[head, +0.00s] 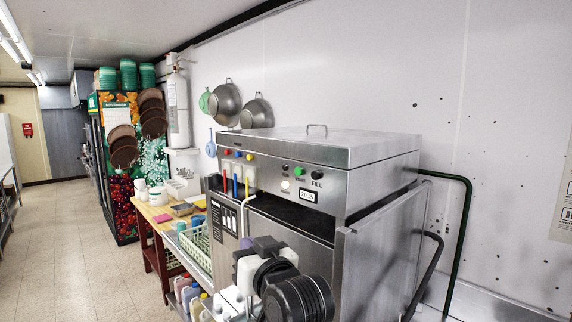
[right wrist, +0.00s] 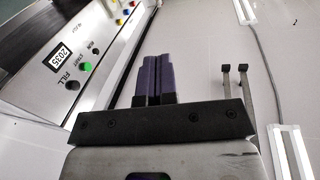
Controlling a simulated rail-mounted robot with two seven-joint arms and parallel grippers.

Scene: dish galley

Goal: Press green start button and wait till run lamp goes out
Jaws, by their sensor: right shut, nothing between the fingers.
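The green start button (head: 299,171) is on the sloped control panel of the steel dishwasher (head: 345,188); it also shows in the right wrist view (right wrist: 86,66). The small lamp (head: 285,167) left of it, which seems to be the run lamp, looks dark; it also looks dark in the right wrist view (right wrist: 96,52). My right gripper (head: 248,243) is in front of the machine, below the panel. In the right wrist view its purple fingers (right wrist: 152,60) are together and empty, apart from the button. My left gripper is not in view.
A pale lit lamp (head: 285,186), a number display (head: 307,194) and a black fill button (head: 317,174) share the panel. A green crate (head: 194,240) and a wooden table (head: 150,215) stand left.

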